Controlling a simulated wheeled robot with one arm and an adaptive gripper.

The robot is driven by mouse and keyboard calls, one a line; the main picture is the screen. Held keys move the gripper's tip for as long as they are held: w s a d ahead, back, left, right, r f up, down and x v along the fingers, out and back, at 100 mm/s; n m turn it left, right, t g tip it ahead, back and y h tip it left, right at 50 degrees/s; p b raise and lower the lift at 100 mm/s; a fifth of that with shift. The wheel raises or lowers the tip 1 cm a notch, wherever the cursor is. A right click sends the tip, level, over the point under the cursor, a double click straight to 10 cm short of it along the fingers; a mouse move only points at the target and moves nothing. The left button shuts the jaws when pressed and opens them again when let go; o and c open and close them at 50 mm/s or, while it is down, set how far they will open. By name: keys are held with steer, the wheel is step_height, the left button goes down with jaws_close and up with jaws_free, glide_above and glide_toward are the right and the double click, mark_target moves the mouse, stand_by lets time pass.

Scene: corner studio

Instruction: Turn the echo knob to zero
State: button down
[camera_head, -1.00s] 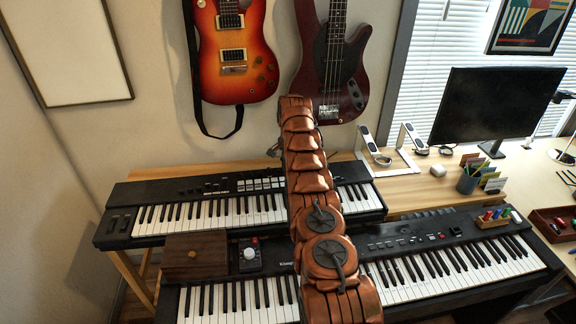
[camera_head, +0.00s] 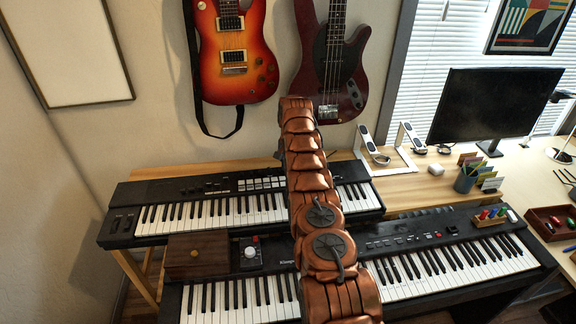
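A small dark box (camera_head: 250,256) with a light round knob and a red part on top sits at the left end of the lower keyboard. It is left of my arm. I cannot read any label, so I cannot tell whether this is the echo knob or where it points. My copper-coloured arm rises through the middle of the head view and covers part of both keyboards. My gripper is not clearly visible; the far end of the arm hides it.
A wooden box (camera_head: 197,256) stands left of the small dark box. The upper keyboard (camera_head: 205,190) is behind, and the lower keyboard (camera_head: 440,262) runs in front. Two guitars hang on the wall behind. A monitor (camera_head: 490,108) stands at right.

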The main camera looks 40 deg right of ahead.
steer(key=c, duration=1.3)
jaws_free()
steer(key=shift+f+b, duration=0.1)
steer(key=shift+b, duration=0.25)
